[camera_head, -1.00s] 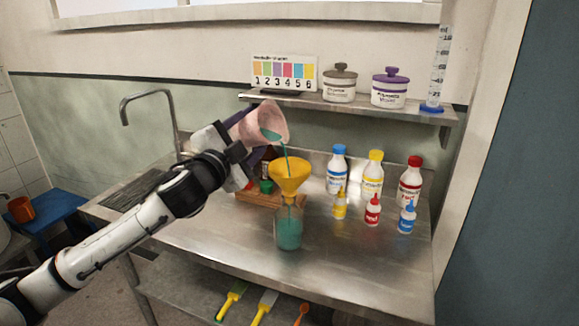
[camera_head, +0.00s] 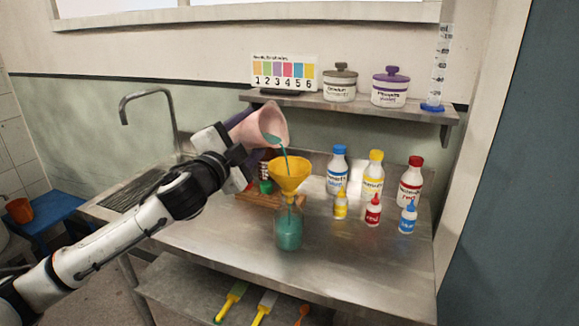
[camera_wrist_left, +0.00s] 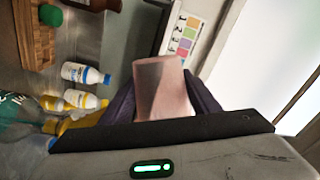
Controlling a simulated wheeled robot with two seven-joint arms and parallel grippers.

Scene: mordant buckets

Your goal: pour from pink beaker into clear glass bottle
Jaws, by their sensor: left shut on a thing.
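The pink beaker (camera_head: 262,124) is tilted steeply in the head view, its mouth facing right and down. My left gripper (camera_head: 243,133) is shut on it; in the left wrist view the beaker (camera_wrist_left: 163,90) sits between the dark fingers. A thin teal stream runs from its lip into a yellow funnel (camera_head: 289,174). The funnel sits in the neck of the clear glass bottle (camera_head: 288,240), which stands upright on the steel counter and holds teal liquid. The bottle also shows at the left edge of the wrist view (camera_wrist_left: 20,118). My right gripper is not in view.
Several capped bottles, including a large red-capped one (camera_head: 410,183), stand right of the funnel. A wooden rack (camera_head: 258,200) is behind the clear bottle. A shelf (camera_head: 350,106) with jars (camera_head: 390,88) hangs above. The counter's front right (camera_head: 370,270) is clear.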

